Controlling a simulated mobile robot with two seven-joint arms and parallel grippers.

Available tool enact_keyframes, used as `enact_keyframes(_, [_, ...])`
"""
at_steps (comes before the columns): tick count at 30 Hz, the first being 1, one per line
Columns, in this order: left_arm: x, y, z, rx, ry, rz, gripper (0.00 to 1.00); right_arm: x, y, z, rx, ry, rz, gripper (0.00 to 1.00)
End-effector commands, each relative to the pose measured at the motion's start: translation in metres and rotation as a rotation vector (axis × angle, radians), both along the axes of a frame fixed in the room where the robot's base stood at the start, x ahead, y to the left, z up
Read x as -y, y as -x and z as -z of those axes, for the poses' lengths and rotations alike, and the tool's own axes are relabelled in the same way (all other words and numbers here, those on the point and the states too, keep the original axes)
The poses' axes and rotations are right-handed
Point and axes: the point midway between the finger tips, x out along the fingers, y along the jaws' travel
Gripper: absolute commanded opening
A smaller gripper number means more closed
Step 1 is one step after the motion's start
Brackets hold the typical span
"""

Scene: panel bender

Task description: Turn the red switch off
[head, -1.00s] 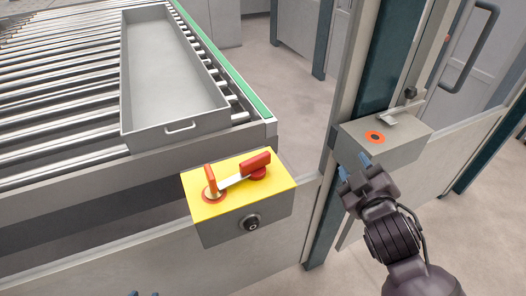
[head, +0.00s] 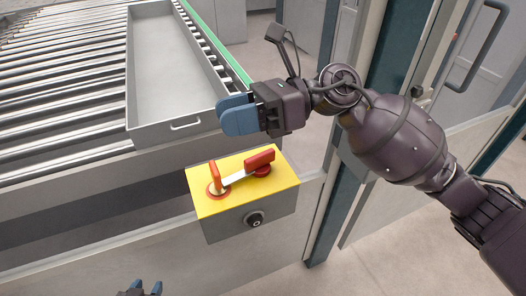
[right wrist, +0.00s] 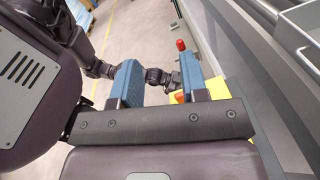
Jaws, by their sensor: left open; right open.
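The red switch (head: 261,161) is a red handle on a silver bar, on the yellow top (head: 240,194) of a grey box. The bar reaches to an upright red piece (head: 215,178) on the left. My right gripper (head: 238,115) is above and behind the box, apart from the switch, its blue fingers pointing left. In the right wrist view, its open blue fingers (right wrist: 159,60) have nothing gripped between them; red parts and a bit of yellow show near the right finger. My left gripper (head: 144,288) is just in view at the bottom edge, open and away from the box.
A key lock (head: 254,219) is on the box's front. A grey metal tray (head: 160,131) lies on the roller conveyor (head: 70,100) behind. A blue-grey post (head: 335,215) stands to the right, partly behind my right arm.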

Motion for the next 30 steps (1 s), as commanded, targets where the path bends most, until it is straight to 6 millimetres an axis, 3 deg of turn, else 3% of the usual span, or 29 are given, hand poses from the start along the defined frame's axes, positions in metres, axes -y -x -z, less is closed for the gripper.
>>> enact_keyframes(8, [-0.001,0.005,0.003,-0.011,-0.001,-0.003,0.43,0.026,-0.025,0.026,0.428,0.495,-0.230,0.40])
enact_keyframes(15, [-0.001,0.006,0.004,-0.012,-0.001,-0.003,0.43,0.066,-0.055,0.024,0.620,0.831,-0.348,0.40])
enact_keyframes(23, [-0.001,0.003,0.002,-0.007,-0.001,-0.001,0.43,0.077,-0.062,0.025,0.657,0.921,-0.379,0.40])
enact_keyframes(30, [0.000,0.000,-0.003,0.001,0.000,0.000,0.43,0.065,-0.055,0.056,0.653,0.918,-0.380,0.40])
